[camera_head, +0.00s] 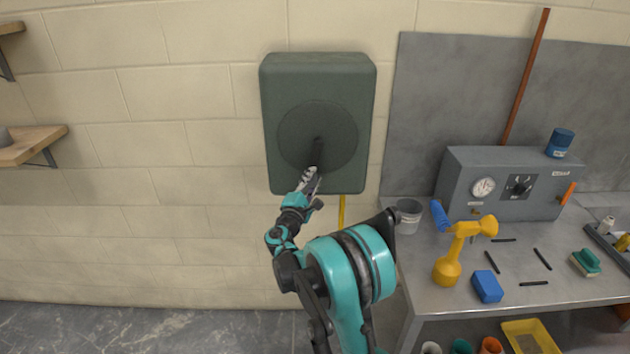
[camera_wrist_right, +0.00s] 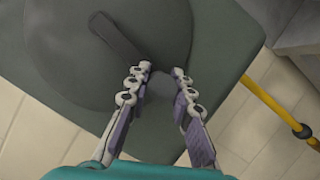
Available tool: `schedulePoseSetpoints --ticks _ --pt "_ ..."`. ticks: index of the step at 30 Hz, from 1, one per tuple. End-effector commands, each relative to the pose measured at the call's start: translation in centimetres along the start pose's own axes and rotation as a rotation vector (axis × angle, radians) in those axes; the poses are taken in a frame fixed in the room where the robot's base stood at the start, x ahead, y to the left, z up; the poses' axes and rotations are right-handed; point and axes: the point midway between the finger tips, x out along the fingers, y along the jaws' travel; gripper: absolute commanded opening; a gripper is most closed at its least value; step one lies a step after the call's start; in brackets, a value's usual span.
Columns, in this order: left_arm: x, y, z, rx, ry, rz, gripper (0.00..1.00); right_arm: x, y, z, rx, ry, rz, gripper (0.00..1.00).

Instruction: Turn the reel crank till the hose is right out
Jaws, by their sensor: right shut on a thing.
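The dark green hose reel box (camera_head: 270,120) is on the block wall, with a round dark disc (camera_head: 290,135) on its front. The crank (camera_head: 317,150) points down from the disc's centre. My right gripper (camera_head: 313,178) is at its lower end. In the right wrist view the gripper (camera_wrist_right: 160,85) is shut on the round crank knob (camera_wrist_right: 158,90), one finger on each side, and the crank arm (camera_wrist_right: 120,38) runs to the upper left. The yellow hose (camera_head: 341,210) hangs below the box; my arm hides its lower part. In the wrist view the hose (camera_wrist_right: 270,100) carries a dark band. My left gripper is out of view.
A metal workbench (camera_head: 430,285) stands at the right with a grey bucket (camera_head: 408,215), a gauge box (camera_head: 510,185), a yellow tool (camera_head: 455,250) and a blue block (camera_head: 487,286). Wooden shelves (camera_head: 30,145) are at far left. The wall left of the reel is clear.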

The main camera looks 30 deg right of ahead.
Motion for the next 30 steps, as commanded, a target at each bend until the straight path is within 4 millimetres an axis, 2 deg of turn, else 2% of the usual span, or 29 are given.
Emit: schedulePoseSetpoints --ticks 10,19,30 --pt "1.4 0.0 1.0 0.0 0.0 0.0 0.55 0.7 -1.3 1.6 -0.168 -0.005 0.067 0.0" --pt "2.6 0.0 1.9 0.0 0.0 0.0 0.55 1.7 -1.9 4.2 -0.412 -0.006 0.167 0.0" --pt "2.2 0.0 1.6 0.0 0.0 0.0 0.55 3.0 -1.6 7.2 -0.425 -0.006 0.172 0.0"
